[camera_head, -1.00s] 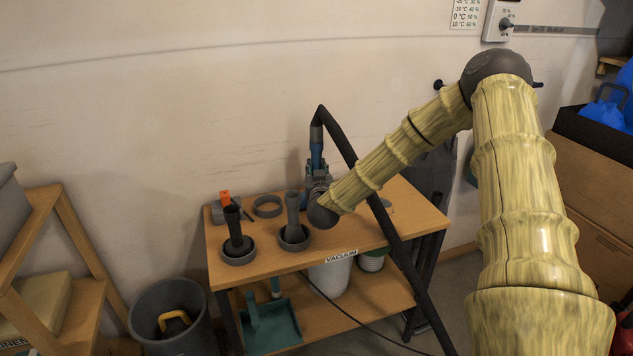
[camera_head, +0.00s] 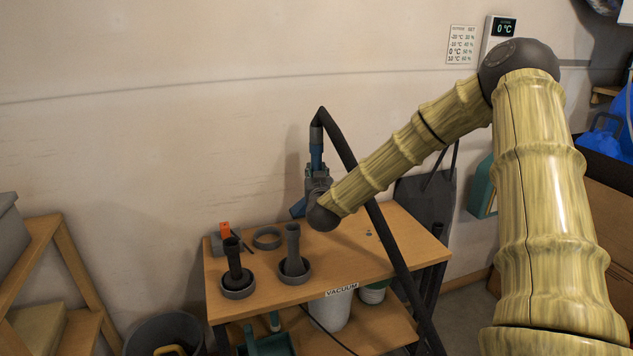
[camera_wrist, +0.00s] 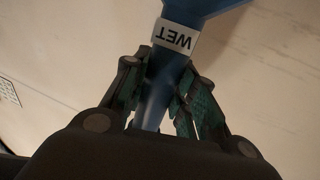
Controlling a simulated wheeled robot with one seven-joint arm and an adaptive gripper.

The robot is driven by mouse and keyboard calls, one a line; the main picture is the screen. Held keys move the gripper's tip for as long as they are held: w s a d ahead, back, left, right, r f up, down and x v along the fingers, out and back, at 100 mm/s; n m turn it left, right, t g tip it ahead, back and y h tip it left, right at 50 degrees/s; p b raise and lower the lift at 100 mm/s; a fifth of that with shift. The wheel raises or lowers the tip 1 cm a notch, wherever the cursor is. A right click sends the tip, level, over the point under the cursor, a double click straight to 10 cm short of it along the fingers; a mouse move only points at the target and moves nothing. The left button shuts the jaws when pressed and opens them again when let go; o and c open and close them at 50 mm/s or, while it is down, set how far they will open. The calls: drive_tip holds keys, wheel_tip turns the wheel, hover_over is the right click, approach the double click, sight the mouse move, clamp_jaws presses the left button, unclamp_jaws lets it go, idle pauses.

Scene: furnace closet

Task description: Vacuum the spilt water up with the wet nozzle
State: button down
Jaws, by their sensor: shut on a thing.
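My gripper (camera_head: 318,182) is shut on the blue wet nozzle (camera_head: 317,150), above the back of the wooden table. In the wrist view, the fingers (camera_wrist: 165,95) close around the blue tube, which bears a white "WET" label (camera_wrist: 175,38). The nozzle's blue wide end (camera_head: 298,208) shows below the gripper. A black hose (camera_head: 345,150) joins its top, bends over and runs down to the right, in front of the table. I cannot make out spilt water in either view.
On the table (camera_head: 340,265), two dark nozzles (camera_head: 233,258) (camera_head: 293,250) stand in round holders beside an empty ring (camera_head: 267,237). An orange and grey item (camera_head: 225,232) lies behind them. A wooden rack (camera_head: 40,260) is left.

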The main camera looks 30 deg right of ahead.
sight(317, 162)
drive_tip(key=shift+r, duration=0.25)
drive_tip(key=shift+r+p, duration=1.55)
drive_tip(key=shift+r, duration=0.4)
